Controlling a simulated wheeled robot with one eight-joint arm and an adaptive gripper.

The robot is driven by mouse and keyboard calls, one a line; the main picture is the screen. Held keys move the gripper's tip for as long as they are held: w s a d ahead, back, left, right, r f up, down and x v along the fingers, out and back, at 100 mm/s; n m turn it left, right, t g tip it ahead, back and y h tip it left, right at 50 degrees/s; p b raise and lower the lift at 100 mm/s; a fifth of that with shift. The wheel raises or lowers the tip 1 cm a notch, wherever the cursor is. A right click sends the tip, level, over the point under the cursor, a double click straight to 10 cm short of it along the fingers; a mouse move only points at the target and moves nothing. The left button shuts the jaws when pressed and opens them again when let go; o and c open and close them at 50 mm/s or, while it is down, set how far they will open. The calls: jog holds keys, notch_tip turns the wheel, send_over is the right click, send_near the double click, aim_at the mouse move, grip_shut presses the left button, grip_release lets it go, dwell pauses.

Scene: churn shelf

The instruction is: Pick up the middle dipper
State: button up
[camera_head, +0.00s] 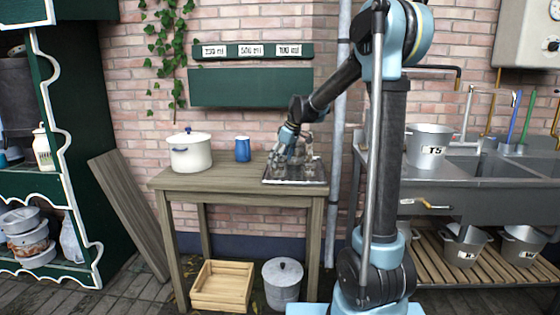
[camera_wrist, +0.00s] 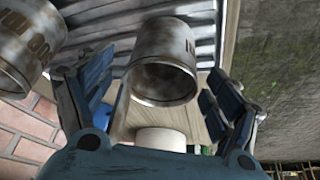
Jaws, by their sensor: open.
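Several grey, worn metal dippers stand close together on a ribbed metal tray (camera_head: 318,181) at the right end of a wooden table. In the wrist view one dipper (camera_wrist: 163,58) lies between the spread fingers of my gripper (camera_wrist: 165,80), with gaps visible on both sides. Another dipper (camera_wrist: 28,45) is at the upper left, outside the left finger. I cannot tell for sure which is the middle one. In the head view my gripper (camera_head: 289,135) is open and low over the tray, hiding part of the dippers (camera_head: 305,150).
On the wooden table (camera_head: 232,181), a white lidded pot (camera_head: 190,157) and a blue mug (camera_head: 242,149) stand left of the tray. A brick wall and green label board (camera_head: 250,88) are behind. A metal sink unit with a bucket (camera_head: 428,147) is at right.

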jog(key=x, duration=0.4)
jog(key=shift+d+f, duration=0.1)
jog(key=shift+s, duration=0.1)
jog(key=c, duration=1.2)
